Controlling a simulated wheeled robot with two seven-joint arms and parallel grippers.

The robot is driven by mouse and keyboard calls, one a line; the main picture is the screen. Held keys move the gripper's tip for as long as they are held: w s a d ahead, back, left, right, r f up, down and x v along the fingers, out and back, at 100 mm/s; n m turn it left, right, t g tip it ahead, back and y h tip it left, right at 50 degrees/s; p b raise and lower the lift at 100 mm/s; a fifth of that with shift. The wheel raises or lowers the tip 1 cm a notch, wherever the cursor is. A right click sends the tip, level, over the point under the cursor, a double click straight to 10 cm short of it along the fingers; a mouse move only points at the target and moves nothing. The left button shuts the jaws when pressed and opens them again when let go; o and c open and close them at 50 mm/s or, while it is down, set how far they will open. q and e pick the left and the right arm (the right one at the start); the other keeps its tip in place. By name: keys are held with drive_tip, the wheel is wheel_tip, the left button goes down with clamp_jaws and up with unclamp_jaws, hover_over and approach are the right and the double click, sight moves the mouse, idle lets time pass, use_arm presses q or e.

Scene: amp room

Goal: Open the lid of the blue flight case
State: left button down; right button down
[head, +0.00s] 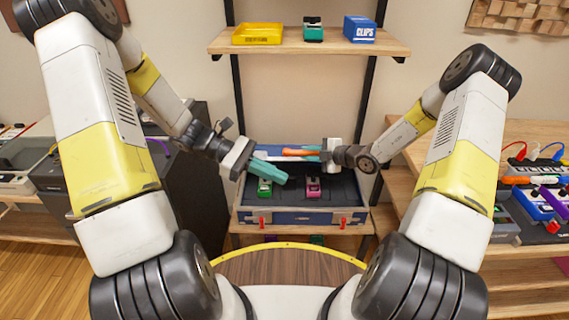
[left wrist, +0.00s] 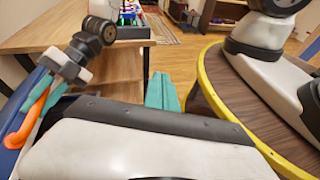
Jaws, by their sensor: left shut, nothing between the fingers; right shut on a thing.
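The blue flight case (head: 300,217) sits on the shelf unit in the middle of the head view, its dark interior showing. A green pedal (head: 265,188) and a pink pedal (head: 313,188) stand inside. The lid (head: 272,149) is raised at the back, partly hidden by my grippers; its exact angle is unclear. My left gripper (head: 284,178), with teal fingers, is shut and empty above the case's interior. Its teal fingers also show in the left wrist view (left wrist: 162,92).
A shelf (head: 310,45) above the case holds a yellow tray (head: 257,34), a green pedal (head: 313,30) and a blue clips box (head: 359,30). A wooden bench with pedals and cables stands at right. Dark equipment (head: 180,165) stands at left.

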use_arm(q)
drive_tip(key=w+a+f+n+t+y, duration=0.2)
drive_tip(key=w+f+n+t, duration=0.4)
drive_tip(key=f+n+t, duration=0.75)
drive_tip(key=w+a+f+n+t+y, duration=0.2)
drive_tip(key=w+f+n+t, duration=0.7)
drive_tip(key=n, duration=1)
drive_tip(key=w+d+r+t, duration=0.2)
drive_tip(key=w+d+r, duration=0.3)
drive_tip(key=w+r, duration=0.2)
drive_tip(key=shift+w+d+r, duration=0.35)
drive_tip(key=shift+d+r, duration=0.05)
drive_tip(key=shift+n, duration=0.25)
